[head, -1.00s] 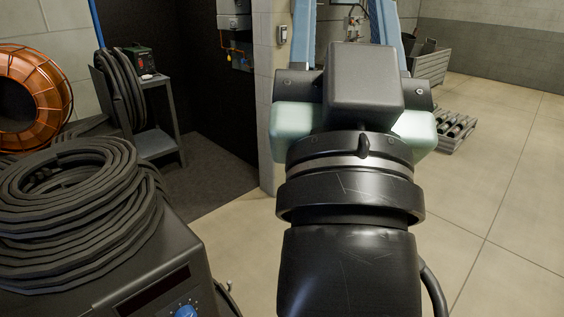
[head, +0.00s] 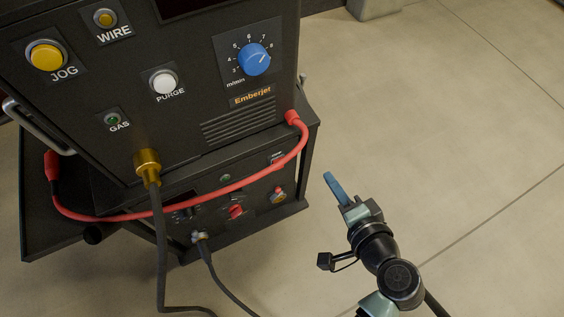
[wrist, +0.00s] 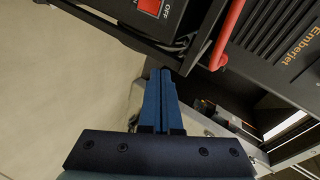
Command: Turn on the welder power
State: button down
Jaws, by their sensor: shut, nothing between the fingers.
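The welder's lower unit (head: 215,235) stands under the wire feeder (head: 130,110). On its front are a red control (head: 236,212) and a red-and-yellow control (head: 278,196), both too small to read. In the wrist view a red switch (wrist: 150,7) with the word OFF beside it is at the top edge, partly cut off. I cannot tell which control in the head view it is. My gripper (head: 329,177) has its blue fingers shut and empty, right of the lower unit and apart from it. In the wrist view the fingers (wrist: 163,76) point up toward the unit's edge, below the switch.
A red cable (head: 240,184) loops across the lower unit's front. Dark cables (head: 163,250) hang from the feeder's brass fitting (head: 148,163) and a lower socket. The feeder has JOG, WIRE, PURGE and GAS fittings and a blue dial (head: 254,59). The floor on the right is clear.

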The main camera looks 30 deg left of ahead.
jog(key=s+a+f+m+g+y+b, duration=0.1)
jog(key=s+f+b, duration=0.1)
jog(key=s+f, duration=0.3)
notch_tip(320, 180, down, 3)
jog(key=shift+a+f+m, duration=0.1)
jog(key=shift+a+m, duration=0.05)
jog(key=shift+m, duration=0.15)
jog(key=b, duration=0.4)
send_near(280, 168)
jog(key=x, duration=0.6)
jog(key=shift+a+f, duration=0.2)
jog(key=shift+f, duration=0.05)
jog(key=shift+w, duration=0.1)
jog(key=shift+w+a, duration=0.1)
